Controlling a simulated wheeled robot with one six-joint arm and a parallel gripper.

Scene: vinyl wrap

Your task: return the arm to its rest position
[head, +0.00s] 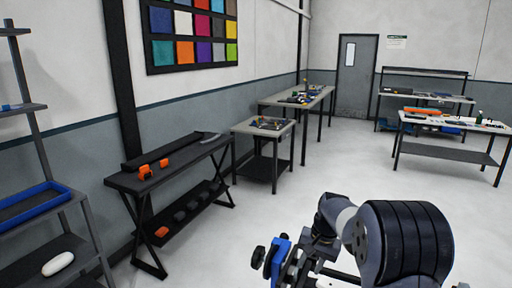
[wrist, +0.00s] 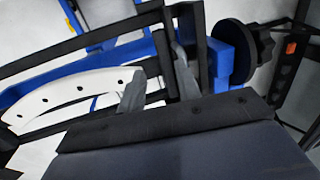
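My arm shows at the lower right of the head view, bent with its end low near my own body. My gripper (head: 290,268) is small and partly lost among dark and blue parts there. In the wrist view my gripper (wrist: 158,84) shows two grey fingers standing apart. A black bar shows between or behind the fingers; I cannot tell whether they touch it. I see no workpiece clearly held. Blue bars, a white curved plate with holes and a black knob sit close around the fingers, and they look like parts of my own body.
A dark bench (head: 172,170) with orange items stands at the left, beside a shelf rack with a blue tray (head: 34,203). A small table (head: 264,128) and a longer one (head: 297,98) stand behind. Another table (head: 455,127) is at the right. The middle floor (head: 330,165) is clear.

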